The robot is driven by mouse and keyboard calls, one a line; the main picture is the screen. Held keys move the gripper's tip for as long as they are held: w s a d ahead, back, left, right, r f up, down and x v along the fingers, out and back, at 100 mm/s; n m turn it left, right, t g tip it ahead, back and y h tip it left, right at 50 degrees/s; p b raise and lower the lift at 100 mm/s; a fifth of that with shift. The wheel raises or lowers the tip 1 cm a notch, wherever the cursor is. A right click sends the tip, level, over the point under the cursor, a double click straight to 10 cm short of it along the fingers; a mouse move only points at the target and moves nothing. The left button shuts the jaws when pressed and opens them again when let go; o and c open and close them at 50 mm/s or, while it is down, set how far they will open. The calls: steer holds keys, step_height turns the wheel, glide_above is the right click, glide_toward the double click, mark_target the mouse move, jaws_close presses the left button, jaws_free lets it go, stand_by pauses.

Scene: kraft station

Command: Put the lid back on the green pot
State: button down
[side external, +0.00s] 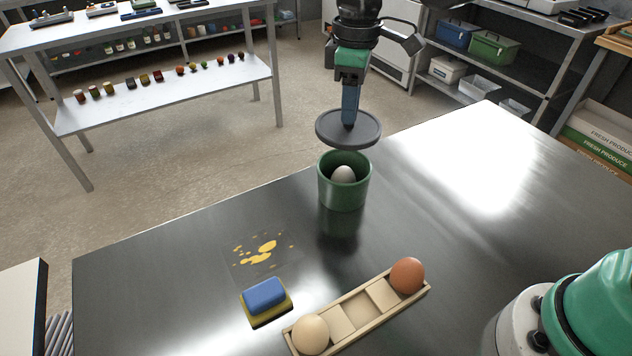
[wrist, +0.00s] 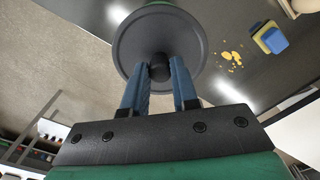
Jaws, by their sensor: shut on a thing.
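The green pot (side external: 344,195) stands upright on the steel table with a white egg (side external: 344,174) inside it. My gripper (side external: 349,122) is shut on the knob of the dark grey round lid (side external: 330,137) and holds it roughly level above the pot, apart from its rim. In the wrist view the lid (wrist: 190,45) spreads out beyond the blue fingers, and my gripper (wrist: 159,75) has the black knob between its fingertips. The pot is mostly hidden behind the lid there.
A wooden tray (side external: 349,308) with a brown egg (side external: 408,275) and a paler egg (side external: 311,334) lies at the front. A blue and yellow sponge (side external: 265,297) lies beside yellow spill spots (side external: 262,250). The table right of the pot is clear.

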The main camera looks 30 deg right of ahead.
steer(key=shift+f, duration=3.2)
steer(key=shift+f, duration=0.15)
steer(key=shift+c, duration=0.6)
jaws_free()
steer(key=shift+r, duration=3.5)
